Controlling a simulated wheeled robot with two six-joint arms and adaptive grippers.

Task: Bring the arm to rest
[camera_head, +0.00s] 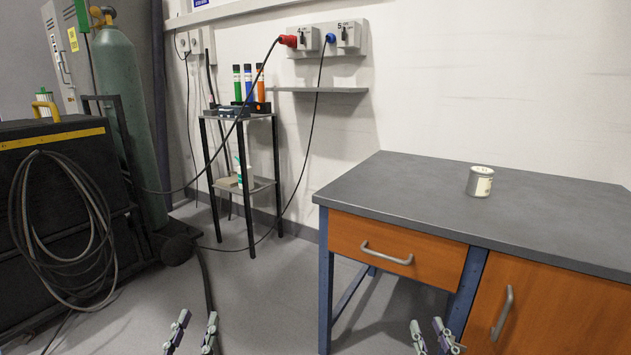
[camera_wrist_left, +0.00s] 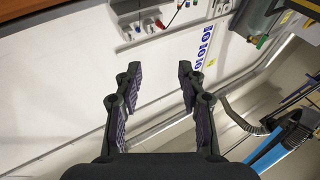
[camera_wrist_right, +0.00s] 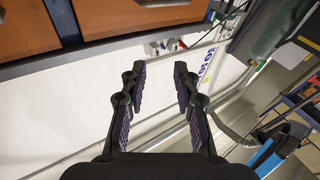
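My left gripper (camera_head: 198,318) shows at the bottom edge of the head view, left of the middle, over the floor. Its two fingers stand apart with nothing between them, as the left wrist view (camera_wrist_left: 159,70) also shows. My right gripper (camera_head: 427,325) is at the bottom edge further right, in front of the workbench. In the right wrist view (camera_wrist_right: 160,68) its fingers are apart and empty. Both grippers are clear of any object. The rest of both arms is out of the head view.
A grey-topped workbench (camera_head: 400,190) with orange fronts stands at right, a small can (camera_head: 480,181) on it. A small black rack (camera_head: 247,185) with bottles stands by the wall. A gas cylinder (camera_head: 128,110) and coiled cable (camera_head: 65,230) are left. The floor (camera_head: 270,300) between is mostly clear.

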